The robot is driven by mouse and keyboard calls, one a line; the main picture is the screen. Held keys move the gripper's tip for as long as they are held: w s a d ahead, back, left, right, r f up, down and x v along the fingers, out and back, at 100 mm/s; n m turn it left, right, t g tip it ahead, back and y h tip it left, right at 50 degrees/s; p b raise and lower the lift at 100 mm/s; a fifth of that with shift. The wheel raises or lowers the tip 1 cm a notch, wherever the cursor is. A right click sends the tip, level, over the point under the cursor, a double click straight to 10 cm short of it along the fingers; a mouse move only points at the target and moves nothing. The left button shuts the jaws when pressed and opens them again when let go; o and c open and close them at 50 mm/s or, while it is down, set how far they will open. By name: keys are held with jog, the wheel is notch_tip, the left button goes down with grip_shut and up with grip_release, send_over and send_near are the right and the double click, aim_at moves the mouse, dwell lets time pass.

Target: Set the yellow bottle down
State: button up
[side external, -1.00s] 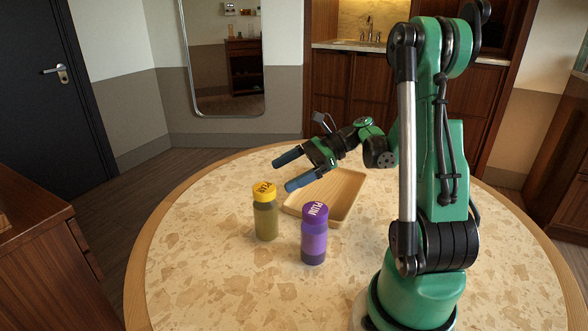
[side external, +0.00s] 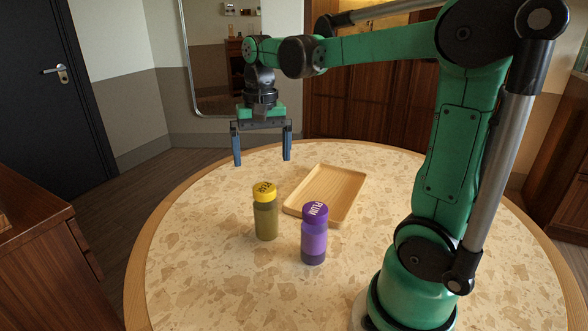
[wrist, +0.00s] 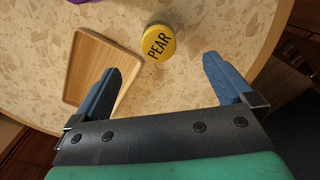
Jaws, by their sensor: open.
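The yellow bottle (side external: 265,213) has a yellow cap marked with dark letters and an olive-green body. It stands upright on the round table, left of the purple bottle. In the wrist view its yellow cap (wrist: 159,42) reads PEAR and lies ahead of the space between the fingers. My gripper (side external: 262,162) points down with its blue fingers spread wide and empty. It is above the far part of the table, higher than the bottle and apart from it. The wrist view also shows my gripper's open fingers (wrist: 165,72).
A purple bottle (side external: 314,236) marked PLUM stands upright to the right of the yellow bottle. A shallow wooden tray (side external: 357,183) lies behind them and looks empty; it also shows in the wrist view (wrist: 80,68). The table's (side external: 215,285) front and left areas are clear.

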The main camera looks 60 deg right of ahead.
aim_at(264, 187)
jog(key=shift+n, duration=0.3)
notch_tip(264, 187, down, 4)
jog(key=shift+f, duration=3.2)
grip_shut()
